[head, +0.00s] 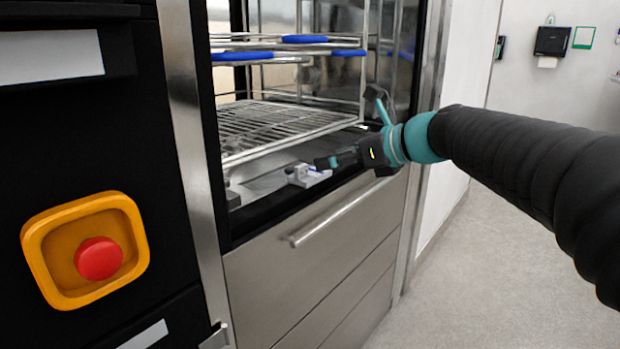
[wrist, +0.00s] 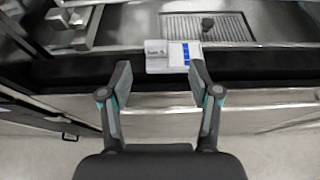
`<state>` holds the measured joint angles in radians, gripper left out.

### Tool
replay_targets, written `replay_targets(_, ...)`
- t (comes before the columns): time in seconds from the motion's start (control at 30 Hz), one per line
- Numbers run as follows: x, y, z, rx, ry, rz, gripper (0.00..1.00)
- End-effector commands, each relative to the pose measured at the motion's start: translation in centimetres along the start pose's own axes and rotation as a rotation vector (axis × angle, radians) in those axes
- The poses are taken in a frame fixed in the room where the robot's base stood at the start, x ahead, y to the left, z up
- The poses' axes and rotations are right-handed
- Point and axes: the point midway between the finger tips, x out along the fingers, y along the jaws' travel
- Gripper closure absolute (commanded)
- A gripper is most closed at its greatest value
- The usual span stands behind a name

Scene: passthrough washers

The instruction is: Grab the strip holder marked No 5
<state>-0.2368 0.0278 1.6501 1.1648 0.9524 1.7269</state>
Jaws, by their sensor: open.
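A small white strip holder (wrist: 158,61) with blue marks on its right part sits at the washer opening, just past the dark front sill in the wrist view. It also shows in the head view (head: 303,176), low in the opening. Small print on its left block is too blurred to read, so I cannot tell its number. My gripper (wrist: 160,78) is open and empty, its fingers apart on the near side of the holder and roughly centred on it. In the head view my gripper (head: 345,160) is just right of the holder, which is partly hidden.
A wire rack (head: 270,128) with blue-trimmed upper tiers (head: 300,55) stands inside the washer above the holder. A steel drawer front with a bar handle (head: 345,213) lies below the opening. A metal post (head: 425,110) borders it on the right. The floor is clear.

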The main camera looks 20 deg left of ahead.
Motion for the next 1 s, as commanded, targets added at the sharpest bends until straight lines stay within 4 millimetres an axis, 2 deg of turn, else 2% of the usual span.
replay_targets(0.03,1.0,0.1,-0.1,0.0,0.001,0.003,0.38)
replay_targets(0.13,2.5,0.1,-0.1,-0.001,0.001,0.002,0.38)
replay_targets(0.47,4.3,0.1,-0.1,-0.002,0.001,-0.002,0.38)
replay_targets(0.8,8.6,0.6,-0.1,-0.003,0.001,-0.002,0.38)
replay_targets(1.0,9.0,0.6,0.0,-0.003,0.001,-0.003,0.38)
